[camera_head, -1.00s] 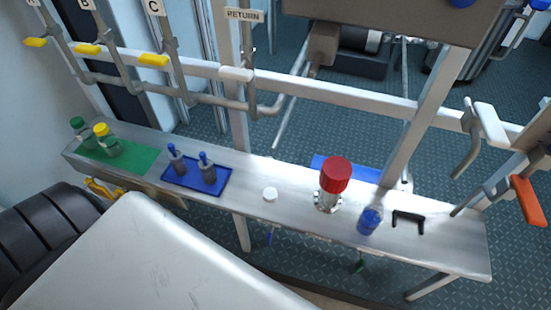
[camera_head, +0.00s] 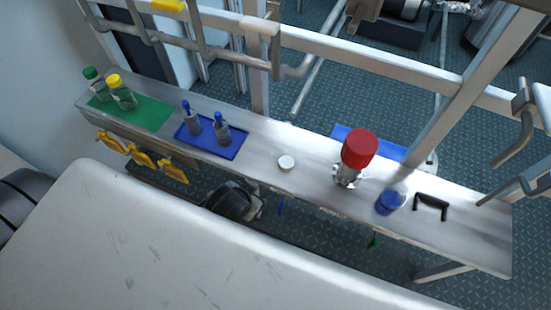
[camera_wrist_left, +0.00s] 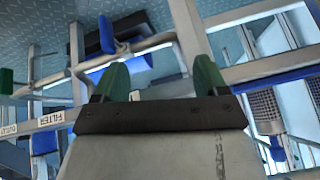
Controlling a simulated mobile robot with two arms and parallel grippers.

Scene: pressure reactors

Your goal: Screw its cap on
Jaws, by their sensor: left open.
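A small white round cap (camera_head: 286,163) lies flat on the metal bench, near its middle. Bottles with a green cap (camera_head: 92,75) and a yellow cap (camera_head: 114,80) stand at the left end. My left gripper (camera_wrist_left: 162,80) shows in the left wrist view with its two green fingertips apart and nothing between them. It is not clearly seen in the head view. My right gripper is not in view.
A fitting with a big red top (camera_head: 359,149) stands between cap and blue container. A black handle (camera_head: 431,206) is at the right. Two grey items with blue tops stand on a blue tray (camera_head: 230,153); a green mat (camera_head: 152,117) lies left. Pipes and posts rise behind.

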